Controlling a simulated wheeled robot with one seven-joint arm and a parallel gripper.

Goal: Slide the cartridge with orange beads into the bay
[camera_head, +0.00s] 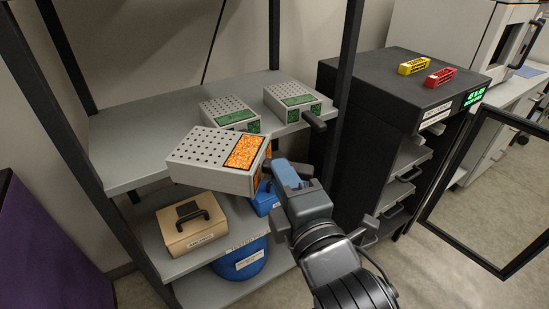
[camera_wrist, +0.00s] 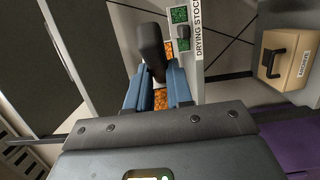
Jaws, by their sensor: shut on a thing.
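The cartridge with orange beads (camera_head: 200,158) is a pale grey box with a perforated top and orange windows. It hangs in the air in front of the shelf rack, slightly tilted in the head view. My gripper (camera_head: 284,172) is at its right end. In the wrist view, the blue fingers of my gripper (camera_wrist: 154,88) are closed around a dark handle (camera_wrist: 150,45), with the orange beads (camera_wrist: 160,99) showing between and below them. The black cabinet (camera_head: 355,95) stands to the right, its front open, with several handled drawers or trays inside. I cannot tell which opening is the bay.
Two green-bead cartridges (camera_head: 229,115) (camera_head: 292,100) lie on the upper shelf (camera_head: 125,155). A tan case (camera_head: 190,222) and blue containers (camera_head: 243,262) are below. Yellow (camera_head: 413,66) and red (camera_head: 440,77) racks sit on the cabinet. A framed glass door (camera_head: 490,190) stands open at right.

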